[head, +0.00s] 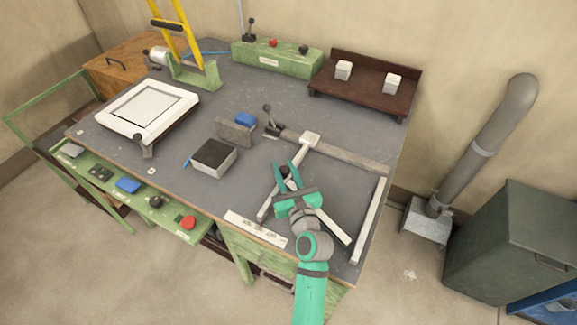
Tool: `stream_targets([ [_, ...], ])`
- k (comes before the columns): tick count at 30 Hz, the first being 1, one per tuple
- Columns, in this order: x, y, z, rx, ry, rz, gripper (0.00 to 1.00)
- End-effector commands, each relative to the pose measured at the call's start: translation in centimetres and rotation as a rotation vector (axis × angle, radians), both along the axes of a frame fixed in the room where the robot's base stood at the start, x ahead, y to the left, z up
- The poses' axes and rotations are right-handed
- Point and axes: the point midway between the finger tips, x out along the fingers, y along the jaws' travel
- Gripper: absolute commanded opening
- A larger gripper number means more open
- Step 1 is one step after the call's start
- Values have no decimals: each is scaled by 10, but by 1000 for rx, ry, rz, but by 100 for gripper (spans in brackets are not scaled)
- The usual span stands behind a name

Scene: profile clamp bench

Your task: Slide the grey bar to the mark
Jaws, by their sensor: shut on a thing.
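The long light-grey bar (265,210) lies across the bench, running from a pale block (310,139) at its far end toward the printed white strip (257,229) at the front edge. My gripper (286,168) reaches in from the front with its green fingers on either side of the bar's middle, shut on it. A small dark part shows between the fingers. My gripper and wrist hide part of the bar. The strip carries small dark markings, too small to read. I cannot tell which marking is the mark.
A grey-brown rail (350,156) with a black lever (268,115) lies behind my gripper. Another pale bar (370,222) lies along the right edge. A dark-topped box (213,157) and an upright plate (235,132) stand left. The back middle of the bench is clear.

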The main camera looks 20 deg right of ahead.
Motion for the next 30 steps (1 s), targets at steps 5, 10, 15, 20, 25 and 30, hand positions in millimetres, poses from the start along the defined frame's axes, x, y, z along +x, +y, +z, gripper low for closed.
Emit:
stream_targets([
  [5,0,1,-2,1,3,2,0],
  [10,0,2,-2,1,3,3,40],
  [15,0,2,-1,1,2,3,44],
  [20,-1,1,-1,1,1,2,44],
  [25,-15,0,-2,0,2,0,44],
  [30,-45,-1,-2,1,3,0,44],
])
